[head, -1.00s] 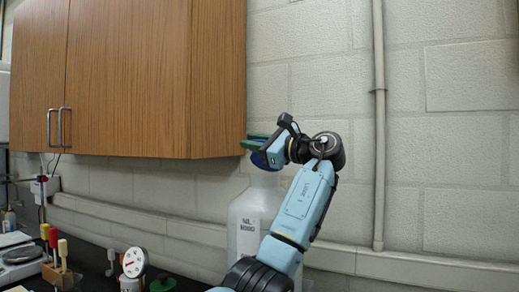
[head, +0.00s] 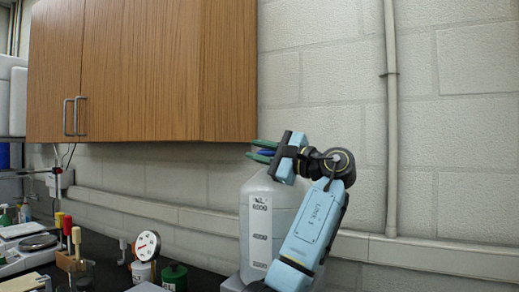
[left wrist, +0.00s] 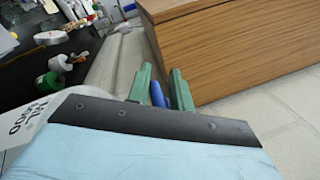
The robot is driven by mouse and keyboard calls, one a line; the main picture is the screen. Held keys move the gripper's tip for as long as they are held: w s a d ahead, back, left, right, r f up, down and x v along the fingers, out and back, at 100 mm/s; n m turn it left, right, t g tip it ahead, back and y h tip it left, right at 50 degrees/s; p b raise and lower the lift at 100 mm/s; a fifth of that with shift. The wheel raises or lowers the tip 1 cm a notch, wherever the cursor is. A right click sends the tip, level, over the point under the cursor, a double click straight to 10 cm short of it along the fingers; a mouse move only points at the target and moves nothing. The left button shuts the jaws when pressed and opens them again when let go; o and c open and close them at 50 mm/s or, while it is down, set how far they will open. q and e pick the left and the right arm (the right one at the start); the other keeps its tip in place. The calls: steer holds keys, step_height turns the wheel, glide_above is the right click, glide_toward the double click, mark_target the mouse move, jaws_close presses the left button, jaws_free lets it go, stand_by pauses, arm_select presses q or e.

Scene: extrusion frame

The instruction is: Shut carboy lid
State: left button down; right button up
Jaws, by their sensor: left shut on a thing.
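The carboy (head: 256,205) is a translucent white bottle with a printed label, upright on the dark bench behind my left arm. In the left wrist view the blue lid (left wrist: 157,94) sits between the two green fingers of the gripper (left wrist: 161,72), and part of the carboy (left wrist: 18,128) shows at the left edge. The neck is hidden by the gripper, so I cannot tell how the lid seats. My right gripper is not in view.
A wooden wall cabinet (head: 150,75) hangs just above and left of the gripper. A dial gauge (head: 147,246), a dark green bottle (head: 174,277) and a rack of coloured-handled tools (head: 70,258) stand left of the carboy. A pipe (head: 391,120) runs down the wall at right.

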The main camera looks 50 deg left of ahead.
arm_select(q)
steer(key=shift+w+f, duration=0.1)
steer(key=shift+f, duration=0.35)
steer(key=c, duration=1.4)
jaws_free()
steer(key=shift+r, duration=0.1)
steer(key=shift+d, duration=0.1)
steer(key=v, duration=1.3)
steer(key=shift+d+b, duration=0.15)
steer(key=shift+b, duration=0.25)
